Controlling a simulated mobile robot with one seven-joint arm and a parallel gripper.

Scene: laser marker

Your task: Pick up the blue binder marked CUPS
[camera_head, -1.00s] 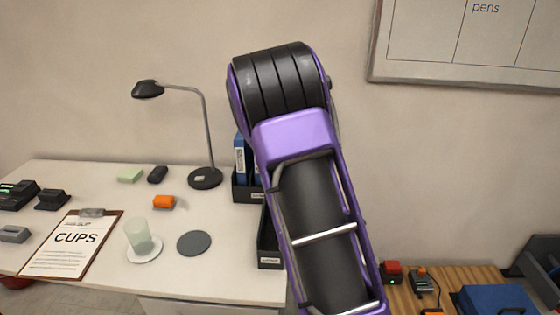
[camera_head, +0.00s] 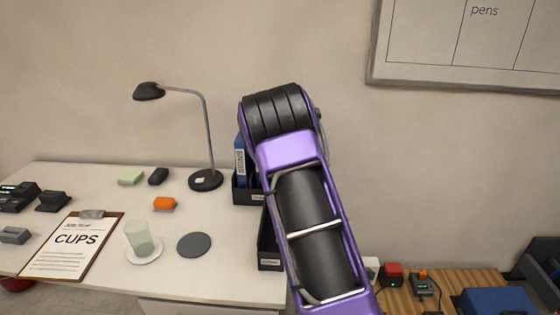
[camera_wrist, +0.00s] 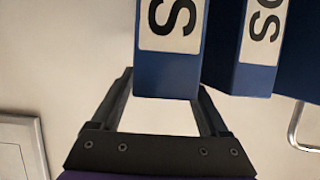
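Blue binders stand in a black holder (camera_head: 248,195) at the back right of the white table, partly hidden behind my arm in the head view. One blue binder (camera_head: 239,155) shows its white spine label there, too small to read. In the wrist view, a blue binder (camera_wrist: 167,78) with a label ending in "S" has its near end between my fingers. Whether it is the CUPS binder I cannot tell. A second blue binder (camera_wrist: 245,60) with a cut-off label is just to its right. My gripper (camera_wrist: 165,88) is open around the first binder; contact is unclear.
A desk lamp (camera_head: 206,179) stands left of the holder. A second black holder (camera_head: 268,255) is in front. A clipboard (camera_head: 72,248) reading CUPS, a glass (camera_head: 140,237) on a saucer and a grey disc (camera_head: 194,244) lie left. The wall is close behind.

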